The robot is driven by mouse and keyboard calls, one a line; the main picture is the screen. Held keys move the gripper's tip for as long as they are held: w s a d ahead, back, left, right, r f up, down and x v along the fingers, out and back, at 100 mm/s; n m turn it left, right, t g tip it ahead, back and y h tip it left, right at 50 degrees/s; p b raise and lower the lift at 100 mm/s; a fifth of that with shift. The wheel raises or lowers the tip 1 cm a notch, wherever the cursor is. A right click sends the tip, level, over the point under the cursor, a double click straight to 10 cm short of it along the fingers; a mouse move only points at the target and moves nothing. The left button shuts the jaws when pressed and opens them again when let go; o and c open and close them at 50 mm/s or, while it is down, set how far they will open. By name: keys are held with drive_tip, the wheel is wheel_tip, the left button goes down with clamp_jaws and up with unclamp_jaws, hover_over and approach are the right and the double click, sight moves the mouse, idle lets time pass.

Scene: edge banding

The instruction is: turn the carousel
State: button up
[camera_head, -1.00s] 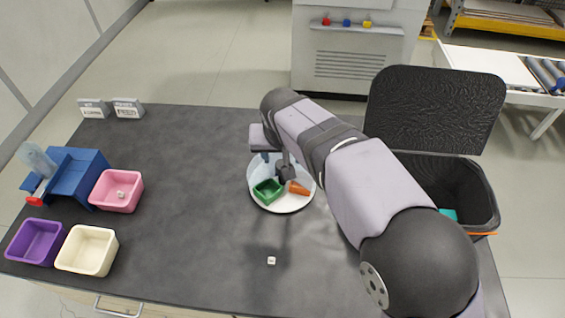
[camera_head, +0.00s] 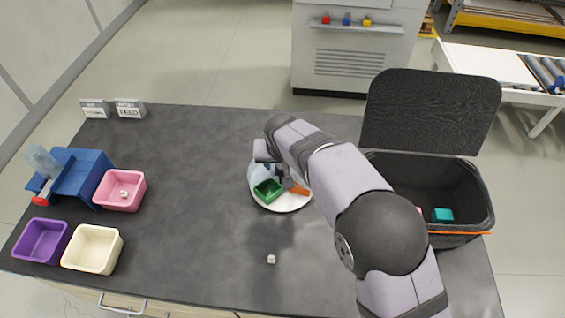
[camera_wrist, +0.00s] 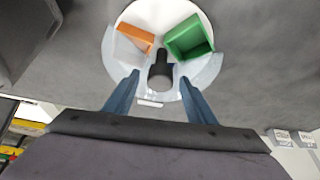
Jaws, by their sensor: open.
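The carousel (camera_head: 286,204) is a round white turntable on the dark table. It carries a green tray (camera_head: 268,191), an orange block (camera_head: 299,190) and pale translucent dividers. In the wrist view the carousel (camera_wrist: 166,10) shows with the green tray (camera_wrist: 190,37), the orange piece (camera_wrist: 135,37) and a dark central post (camera_wrist: 160,72). My gripper (camera_wrist: 160,90) is open, its two blue fingers apart on either side of the post's near side. Whether they touch anything cannot be told. In the head view my arm hides the carousel's right and back part.
Pink (camera_head: 120,190), purple (camera_head: 41,241) and cream (camera_head: 92,249) bins stand at the left beside a blue dispenser (camera_head: 79,178). An open black bin (camera_head: 472,190) is at the right. The table's middle left is clear.

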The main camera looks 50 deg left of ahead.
clamp_jaws()
drive_tip(key=shift+n, duration=0.3)
drive_tip(key=n+g, duration=0.1)
drive_tip(key=n, duration=0.1)
drive_tip(key=shift+w+d+n+y+p, duration=0.1)
drive_tip(key=shift+w+n+y+p, duration=0.05)
drive_tip(key=shift+n+y+p, duration=0.2)
drive_tip(key=n+g, duration=0.1)
drive_tip(key=n, duration=0.2)
drive_tip(key=shift+b, duration=0.4)
drive_tip(key=shift+w+n+g+b, duration=0.1)
drive_tip(key=shift+n+g+b, duration=0.35)
drive_tip(key=shift+n, duration=0.3)
